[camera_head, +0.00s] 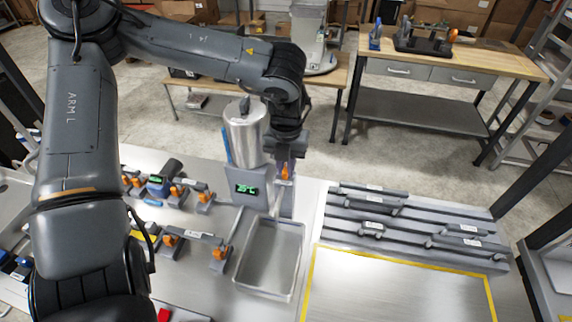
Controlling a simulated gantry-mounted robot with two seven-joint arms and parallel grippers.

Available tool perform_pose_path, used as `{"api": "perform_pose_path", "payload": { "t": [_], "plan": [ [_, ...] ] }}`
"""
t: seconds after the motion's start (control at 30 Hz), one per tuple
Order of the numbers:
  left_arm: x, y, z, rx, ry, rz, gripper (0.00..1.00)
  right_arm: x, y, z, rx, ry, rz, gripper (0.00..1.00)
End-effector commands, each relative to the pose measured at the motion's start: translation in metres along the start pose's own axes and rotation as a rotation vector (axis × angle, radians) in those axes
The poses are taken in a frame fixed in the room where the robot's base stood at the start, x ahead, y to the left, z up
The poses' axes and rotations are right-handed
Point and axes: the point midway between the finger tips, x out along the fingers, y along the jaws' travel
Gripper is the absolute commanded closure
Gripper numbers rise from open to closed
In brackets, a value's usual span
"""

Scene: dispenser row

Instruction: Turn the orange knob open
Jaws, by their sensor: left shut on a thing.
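The dispenser (243,178) stands at the middle of the bench, a grey body with a green-lit display and a metal canister (244,136) on top. A small orange knob (285,172) shows at its right side. The fingers are small and partly hidden, and the knob's exact turn angle cannot be told. My right gripper is not in view.
An empty metal tray (246,284) lies in front of the dispenser. Grey fixtures with orange clamps (170,240) stand to the left. A grey slotted rack (410,240) and a yellow-edged panel (390,290) lie to the right. A wooden workbench (470,62) stands behind.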

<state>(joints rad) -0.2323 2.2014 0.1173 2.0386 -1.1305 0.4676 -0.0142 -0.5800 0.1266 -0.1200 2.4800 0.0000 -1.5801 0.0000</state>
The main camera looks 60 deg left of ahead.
Motion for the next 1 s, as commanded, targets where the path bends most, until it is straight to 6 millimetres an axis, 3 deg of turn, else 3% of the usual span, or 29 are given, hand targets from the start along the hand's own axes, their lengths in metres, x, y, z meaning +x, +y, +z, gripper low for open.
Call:
{"api": "perform_pose_path", "payload": {
  "t": [0.43, 0.47, 0.63, 1.0],
  "plan": [
    [-0.0005, -0.0002, 0.0006, -0.014, -0.002, -0.001, 1.00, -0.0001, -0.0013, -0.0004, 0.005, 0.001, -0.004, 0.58],
    [-0.0005, -0.0002, 0.0006, -0.014, -0.002, -0.001, 0.82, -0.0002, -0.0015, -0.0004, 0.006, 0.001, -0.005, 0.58],
    [-0.0003, -0.0001, 0.0004, -0.013, -0.001, -0.001, 0.58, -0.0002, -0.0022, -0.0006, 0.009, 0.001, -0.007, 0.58],
    [-0.0047, -0.0003, 0.0005, -0.011, -0.002, -0.001, 0.58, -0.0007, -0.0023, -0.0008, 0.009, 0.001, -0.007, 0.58]
  ]
}}
